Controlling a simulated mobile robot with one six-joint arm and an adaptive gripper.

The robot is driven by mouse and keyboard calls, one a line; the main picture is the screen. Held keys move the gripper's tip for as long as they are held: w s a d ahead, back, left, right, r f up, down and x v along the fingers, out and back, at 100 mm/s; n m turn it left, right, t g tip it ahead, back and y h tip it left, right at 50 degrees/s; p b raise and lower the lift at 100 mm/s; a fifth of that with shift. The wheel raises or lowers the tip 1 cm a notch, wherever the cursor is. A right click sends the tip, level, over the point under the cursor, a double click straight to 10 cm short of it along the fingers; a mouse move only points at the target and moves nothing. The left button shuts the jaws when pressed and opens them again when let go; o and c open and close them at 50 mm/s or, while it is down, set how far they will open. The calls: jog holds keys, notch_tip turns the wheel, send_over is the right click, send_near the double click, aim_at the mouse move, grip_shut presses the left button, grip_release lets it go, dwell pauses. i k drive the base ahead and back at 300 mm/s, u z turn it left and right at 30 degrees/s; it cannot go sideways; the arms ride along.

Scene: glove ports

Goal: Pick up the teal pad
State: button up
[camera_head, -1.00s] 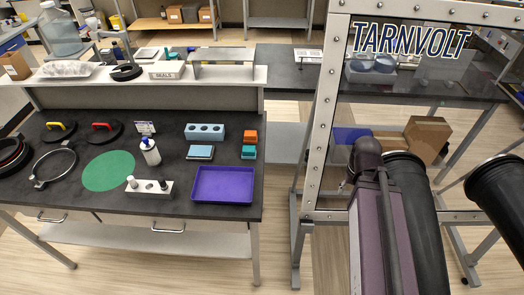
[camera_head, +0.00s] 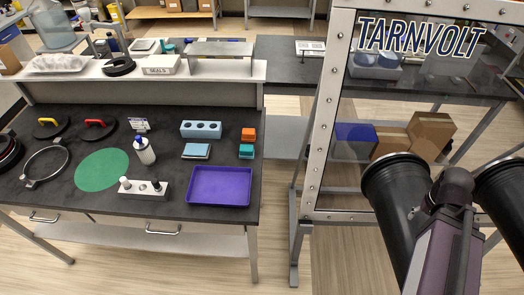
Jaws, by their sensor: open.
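A small teal block-like pad (camera_head: 246,151) lies on the dark bench top, right of centre, just in front of an orange one (camera_head: 248,134). Nothing touches it from above. A flat light-blue pad (camera_head: 196,151) lies to its left. My purple arm is at the lower right, in front of the glove port panel and well to the right of the bench. I cannot make out my gripper's fingers; nothing of mine is near the teal pad.
A purple tray (camera_head: 220,187) lies in front of the teal pad, and a blue block with holes (camera_head: 201,129) behind left. A white bottle (camera_head: 145,150) and a white rack (camera_head: 143,188) stand further left. The framed panel with black ports (camera_head: 396,200) stands at right.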

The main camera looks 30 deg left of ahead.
aim_at(247, 151)
jog(key=z, duration=0.35)
jog(key=k, duration=1.5)
jog(key=u, duration=1.25)
jog(key=i, duration=0.8)
jog(key=u, duration=0.05)
